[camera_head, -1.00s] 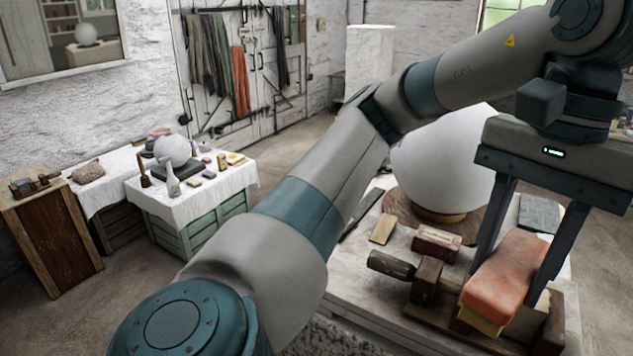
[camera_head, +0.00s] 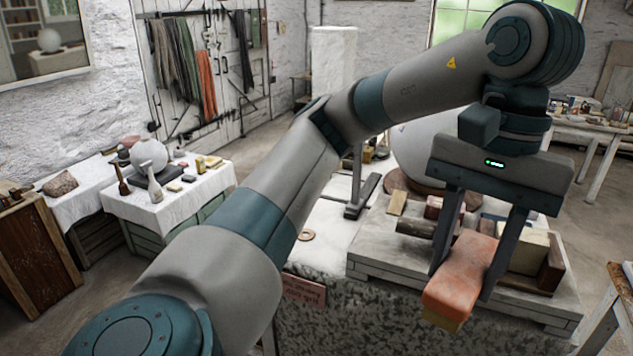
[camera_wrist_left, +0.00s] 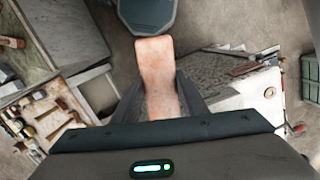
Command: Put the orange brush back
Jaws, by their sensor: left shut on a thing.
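The orange brush (camera_head: 462,268) is an orange block with yellowish bristles showing under its near end. My left gripper (camera_head: 464,284) is shut on it, with one dark finger along each side. The brush hangs at the front edge of the pale board, its near end out past that edge and its bristles downward. In the left wrist view the brush (camera_wrist_left: 157,70) points away between my left gripper's fingers (camera_wrist_left: 158,102). The board below is partly hidden by the brush and fingers. My right gripper does not show.
The pale board (camera_head: 375,262) rests on a stone block (camera_head: 375,325) and bears a dark cylinder (camera_head: 415,229), a pale block (camera_head: 530,250) and brown wooden pieces. A large white sphere (camera_head: 412,150) stands behind. A cloth-covered table (camera_head: 205,190) is at left.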

